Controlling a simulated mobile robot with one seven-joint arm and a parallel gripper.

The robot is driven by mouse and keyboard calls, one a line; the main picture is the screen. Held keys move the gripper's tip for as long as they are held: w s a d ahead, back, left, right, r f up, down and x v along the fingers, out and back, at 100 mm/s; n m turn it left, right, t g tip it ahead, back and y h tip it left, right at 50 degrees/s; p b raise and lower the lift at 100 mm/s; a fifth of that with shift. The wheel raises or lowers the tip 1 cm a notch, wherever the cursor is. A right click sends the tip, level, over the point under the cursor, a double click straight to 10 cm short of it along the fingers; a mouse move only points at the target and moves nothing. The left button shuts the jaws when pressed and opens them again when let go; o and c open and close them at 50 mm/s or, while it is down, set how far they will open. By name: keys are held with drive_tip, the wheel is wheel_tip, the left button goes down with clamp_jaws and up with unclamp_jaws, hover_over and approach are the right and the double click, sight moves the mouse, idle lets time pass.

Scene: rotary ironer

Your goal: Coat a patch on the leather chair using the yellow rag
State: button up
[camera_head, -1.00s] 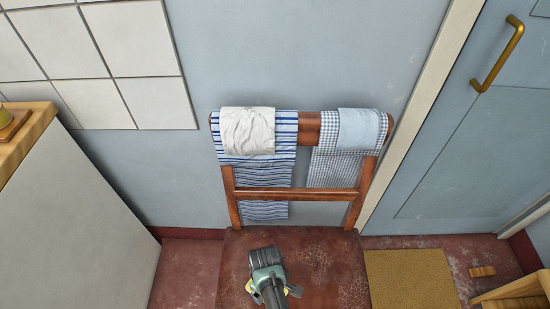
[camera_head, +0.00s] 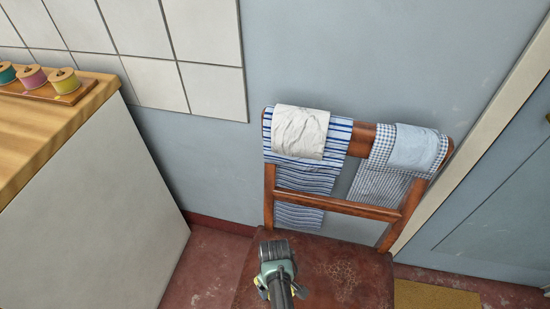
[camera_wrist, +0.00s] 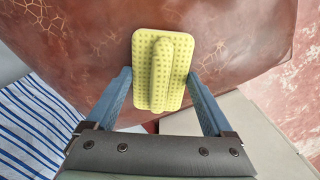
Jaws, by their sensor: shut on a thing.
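The leather chair (camera_head: 345,272) has a dark red-brown seat with pale, cracked, worn patches and a wooden back. The seat also fills much of the wrist view (camera_wrist: 75,45). My gripper (camera_head: 277,277) is over the left part of the seat in the head view. It is shut on the yellow rag (camera_wrist: 160,70), a dotted pad with a raised ridge, between the blue fingers in the wrist view. Only small yellow bits of the rag show beside my gripper in the head view. I cannot tell whether the rag touches the leather.
A striped towel (camera_head: 300,180), a white cloth (camera_head: 300,132), a checked towel (camera_head: 380,150) and a pale blue cloth (camera_head: 415,148) hang on the chair back. A wooden-topped counter (camera_head: 60,110) with spools (camera_head: 63,80) stands left. A mat (camera_head: 435,297) lies right.

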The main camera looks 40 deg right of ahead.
sight(361, 303)
drive_tip(key=shift+w+d+f+b, duration=0.1)
drive_tip(key=shift+w+d+b, duration=0.25)
drive_tip(key=shift+d, duration=0.2)
drive_tip(key=shift+s+d+r+p, duration=0.2)
drive_tip(key=shift+s+d+p, duration=0.65)
drive_tip(key=shift+s, duration=0.4)
drive_tip(key=shift+s+d+f+p, duration=0.1)
drive_tip(key=shift+s+d+p, duration=0.05)
drive_tip(key=shift+s+d, duration=0.9)
drive_tip(key=shift+s+d+r+p, duration=0.15)
drive_tip(key=shift+s+d, duration=0.65)
drive_tip(key=shift+s, duration=0.5)
drive_tip(key=shift+s+d+f+p, duration=0.15)
drive_tip(key=shift+s+d, duration=0.8)
drive_tip(key=shift+s, duration=0.2)
drive_tip(key=shift+s+d, duration=0.9)
drive_tip(key=shift+s, duration=0.2)
drive_tip(key=shift+s+d, duration=0.9)
drive_tip(key=shift+s, duration=0.25)
drive_tip(key=shift+s+d, duration=0.9)
drive_tip(key=shift+s, duration=0.2)
drive_tip(key=shift+s+d+f+b, duration=0.1)
drive_tip(key=shift+s+d+b, duration=0.25)
drive_tip(key=shift+s+d, duration=0.25)
drive_tip(key=shift+s+d+b, duration=0.35)
drive_tip(key=shift+s+d, duration=0.05)
drive_tip(key=shift+s, duration=0.4)
wheel_tip(361, 303, up, 6)
drive_tip(key=p, duration=0.5)
drive_tip(key=shift+p, duration=0.35)
